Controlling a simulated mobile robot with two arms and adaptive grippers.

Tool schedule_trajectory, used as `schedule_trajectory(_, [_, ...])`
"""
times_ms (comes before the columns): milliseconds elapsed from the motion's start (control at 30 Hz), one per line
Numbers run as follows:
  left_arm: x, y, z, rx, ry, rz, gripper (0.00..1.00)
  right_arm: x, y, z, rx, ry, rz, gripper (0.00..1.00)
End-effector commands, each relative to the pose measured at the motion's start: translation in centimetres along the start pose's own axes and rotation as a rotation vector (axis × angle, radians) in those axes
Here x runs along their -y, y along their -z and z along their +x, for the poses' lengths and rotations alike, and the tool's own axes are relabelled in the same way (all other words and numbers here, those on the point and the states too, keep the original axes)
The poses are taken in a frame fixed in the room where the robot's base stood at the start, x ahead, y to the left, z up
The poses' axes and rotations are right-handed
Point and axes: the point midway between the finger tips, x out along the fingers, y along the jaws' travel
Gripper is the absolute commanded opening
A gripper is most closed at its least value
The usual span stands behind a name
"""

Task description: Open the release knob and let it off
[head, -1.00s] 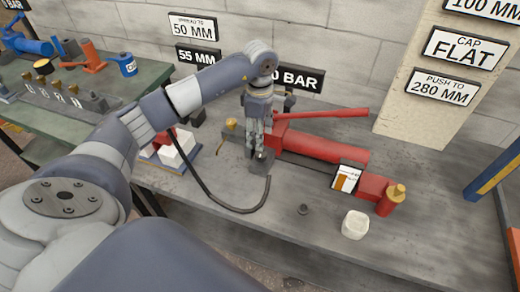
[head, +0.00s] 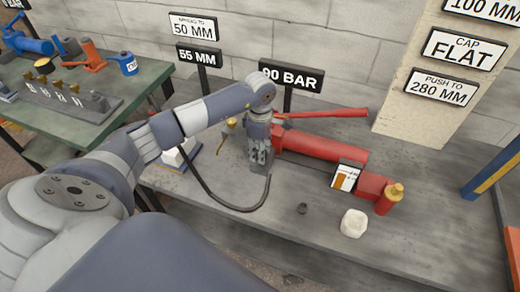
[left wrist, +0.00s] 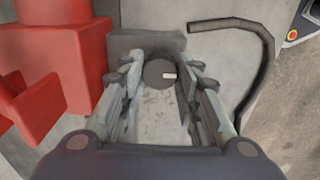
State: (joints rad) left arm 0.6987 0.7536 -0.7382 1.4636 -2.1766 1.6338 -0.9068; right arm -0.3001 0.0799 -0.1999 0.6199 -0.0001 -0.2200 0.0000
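The release knob (left wrist: 159,73) is a dark round knob with a small white mark, in the left wrist view at the far end of my fingers. It is hidden behind my left gripper in the head view. My left gripper (left wrist: 161,80) points down at it, with one finger on each side; the fingers are apart, and firm contact with the knob does not show. The red pump (head: 318,144) stands beside the gripper, with its long red handle (head: 325,113) above it. A white gauge card (head: 346,177) with an orange bar is on the pump. My right gripper is out of view.
A black hose (head: 236,210) curves across the bench (head: 300,237) in front of the gripper. A 90 BAR sign (head: 291,76) stands behind. The right front bench is mostly clear.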

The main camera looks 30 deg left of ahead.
Motion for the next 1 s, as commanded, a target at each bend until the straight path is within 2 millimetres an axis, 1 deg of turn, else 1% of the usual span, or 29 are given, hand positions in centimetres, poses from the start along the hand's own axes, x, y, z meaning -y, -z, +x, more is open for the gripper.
schedule_trajectory(267, [0.0, 0.0, 0.0, 0.000, -0.001, -0.007, 0.07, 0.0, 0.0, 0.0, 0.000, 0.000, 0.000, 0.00])
schedule_trajectory(467, [0.0, 0.0, 0.0, -0.001, -0.002, -0.063, 0.07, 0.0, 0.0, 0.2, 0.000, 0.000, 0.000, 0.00])
schedule_trajectory(667, [0.1, 0.0, 0.1, 0.000, -0.001, -0.192, 0.07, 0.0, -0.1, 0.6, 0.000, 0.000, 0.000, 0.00])
schedule_trajectory(1000, [0.1, 0.0, 0.1, -0.001, -0.001, -0.507, 0.07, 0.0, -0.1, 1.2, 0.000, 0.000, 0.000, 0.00])
